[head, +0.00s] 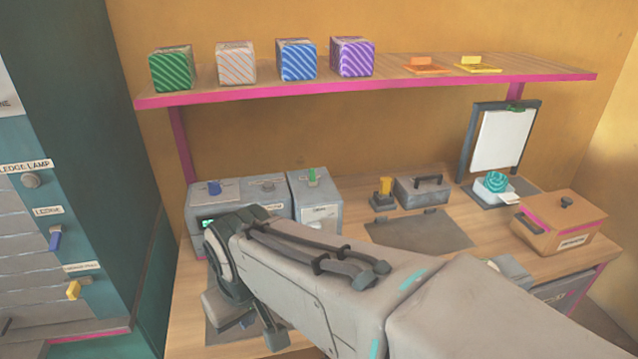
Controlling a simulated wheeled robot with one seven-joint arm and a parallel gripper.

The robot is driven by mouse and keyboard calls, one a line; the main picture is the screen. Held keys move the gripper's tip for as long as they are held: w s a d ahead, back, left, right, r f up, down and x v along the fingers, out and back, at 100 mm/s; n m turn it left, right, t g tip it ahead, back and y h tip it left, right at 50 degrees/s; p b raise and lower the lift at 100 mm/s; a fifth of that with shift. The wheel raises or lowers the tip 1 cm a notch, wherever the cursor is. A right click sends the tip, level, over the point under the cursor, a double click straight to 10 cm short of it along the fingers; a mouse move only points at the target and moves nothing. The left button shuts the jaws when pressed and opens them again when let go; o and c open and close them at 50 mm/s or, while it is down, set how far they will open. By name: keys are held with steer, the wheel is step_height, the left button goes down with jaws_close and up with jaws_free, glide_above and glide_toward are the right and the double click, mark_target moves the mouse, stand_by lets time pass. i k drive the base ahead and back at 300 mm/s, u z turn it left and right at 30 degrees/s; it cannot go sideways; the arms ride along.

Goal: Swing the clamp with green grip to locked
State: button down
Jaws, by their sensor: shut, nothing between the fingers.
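A small upright green grip (312,176) stands on top of a grey box-shaped unit (318,208) with a pale label, at the back left of the bench. It is the likeliest match for the clamp with green grip; the clamp's pivot and its position cannot be told. A small green piece (515,108) also sits on the top edge of a dark upright frame holding a white sheet. My gripper (272,338) points down over the front left of the bench, in front of and below the grey units. It is shut and empty, partly hidden by my arm.
A grey unit with a blue knob (214,188) stands left of the green grip. A yellow-topped piece (384,186), a grey handled block (422,190) and an orange box (558,224) stand to the right. A shelf (390,88) with several striped cubes hangs above. A dark mat (420,232) is clear.

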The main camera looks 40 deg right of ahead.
mark_target(513, 108)
steer(key=z, duration=2.4)
